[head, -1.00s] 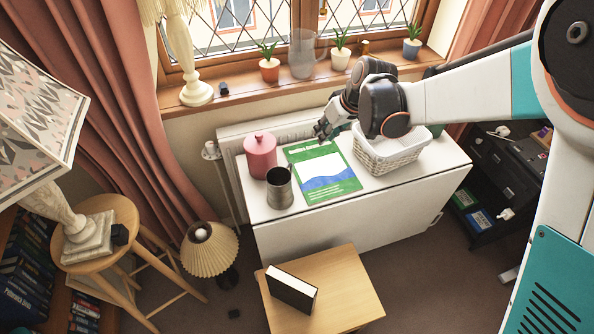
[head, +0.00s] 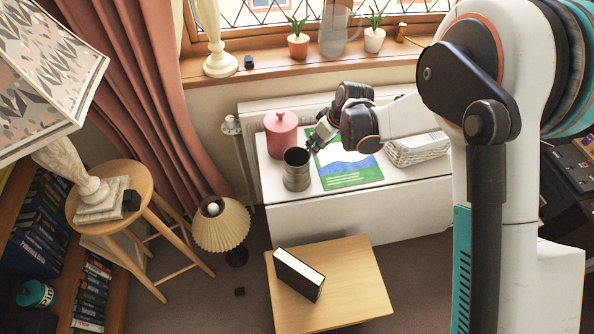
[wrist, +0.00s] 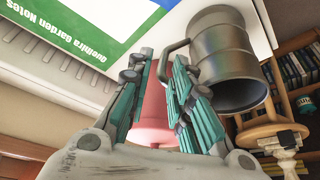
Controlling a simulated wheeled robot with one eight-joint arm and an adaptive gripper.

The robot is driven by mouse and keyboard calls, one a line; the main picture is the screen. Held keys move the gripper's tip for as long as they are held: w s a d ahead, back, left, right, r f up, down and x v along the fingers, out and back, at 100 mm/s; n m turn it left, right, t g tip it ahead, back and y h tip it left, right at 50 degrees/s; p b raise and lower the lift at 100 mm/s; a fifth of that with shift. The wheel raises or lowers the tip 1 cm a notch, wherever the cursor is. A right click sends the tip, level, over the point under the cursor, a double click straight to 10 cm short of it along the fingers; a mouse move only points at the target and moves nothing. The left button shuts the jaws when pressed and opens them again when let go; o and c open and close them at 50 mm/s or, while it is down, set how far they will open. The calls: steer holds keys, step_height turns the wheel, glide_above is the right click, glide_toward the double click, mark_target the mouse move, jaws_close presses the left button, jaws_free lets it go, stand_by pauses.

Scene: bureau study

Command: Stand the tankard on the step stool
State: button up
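The tankard (head: 297,170) is a dark grey metal mug, upright near the front left of the white cabinet top. In the wrist view the tankard (wrist: 228,58) is at the upper right, its handle reaching toward the fingertips. My gripper (head: 311,147) is just right of the tankard's rim in the head view. In the wrist view my gripper (wrist: 160,62) is open, its teal-padded fingers apart and the handle near the tips; I cannot tell whether they touch. The step stool, apparently the low light-wood one (head: 355,285), stands in front of the cabinet, with a dark-covered book (head: 298,274) on it.
A pink lidded canister (head: 281,133) stands behind the tankard. A green-and-white booklet (head: 350,178) and a white basket (head: 418,150) lie to the right. A pleated lampshade (head: 220,223) is left of the stool. The stool's right half is clear.

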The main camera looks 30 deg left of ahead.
mark_target(311, 149)
steer(key=b+x, duration=0.2)
steer(key=x, duration=0.3)
steer(key=shift+a+f, duration=0.1)
steer(key=shift+a, duration=0.1)
steer(key=shift+s, duration=0.1)
jaws_close()
